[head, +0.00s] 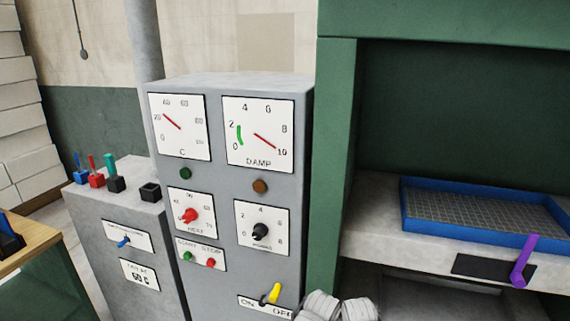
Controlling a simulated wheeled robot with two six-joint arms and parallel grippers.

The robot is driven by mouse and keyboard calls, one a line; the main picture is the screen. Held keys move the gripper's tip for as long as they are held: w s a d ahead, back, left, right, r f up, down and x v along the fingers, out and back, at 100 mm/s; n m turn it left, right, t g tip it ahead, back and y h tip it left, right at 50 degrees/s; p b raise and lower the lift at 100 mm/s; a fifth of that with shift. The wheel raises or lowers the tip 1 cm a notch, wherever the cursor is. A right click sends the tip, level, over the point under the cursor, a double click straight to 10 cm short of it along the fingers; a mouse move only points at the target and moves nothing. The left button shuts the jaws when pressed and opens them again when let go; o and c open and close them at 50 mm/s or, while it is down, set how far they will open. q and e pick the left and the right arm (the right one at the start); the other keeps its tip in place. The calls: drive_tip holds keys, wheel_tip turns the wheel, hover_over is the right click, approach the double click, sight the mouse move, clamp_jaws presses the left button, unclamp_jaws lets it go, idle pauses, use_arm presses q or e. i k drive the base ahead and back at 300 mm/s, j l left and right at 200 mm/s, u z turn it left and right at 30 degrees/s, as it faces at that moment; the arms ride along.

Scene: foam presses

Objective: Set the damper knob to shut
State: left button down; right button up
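No knob has a label that I can clearly read as damper. A blue knob (124,242) sits on a white plate on the low grey cabinet at left, its lettering too small to read. On the taller grey panel are a red knob (189,216) and a black knob (260,231), each on a numbered dial plate. Above them, a gauge (259,134) marked DAMP has its red needle pointing near 10 and a green band near 2. Neither gripper shows.
A yellow lever (274,293) sits on an ON/OFF plate low on the panel. Several coloured levers (97,177) stand on the low cabinet. At right, a green press frame (336,180) holds a blue tray (480,234), with a purple handle (524,262) in front.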

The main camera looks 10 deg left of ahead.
sight(121, 243)
drive_tip(key=u, duration=1.6)
drive_tip(key=i+l+u, duration=0.25)
drive_tip(key=i+l, duration=0.2)
drive_tip(key=l, duration=0.1)
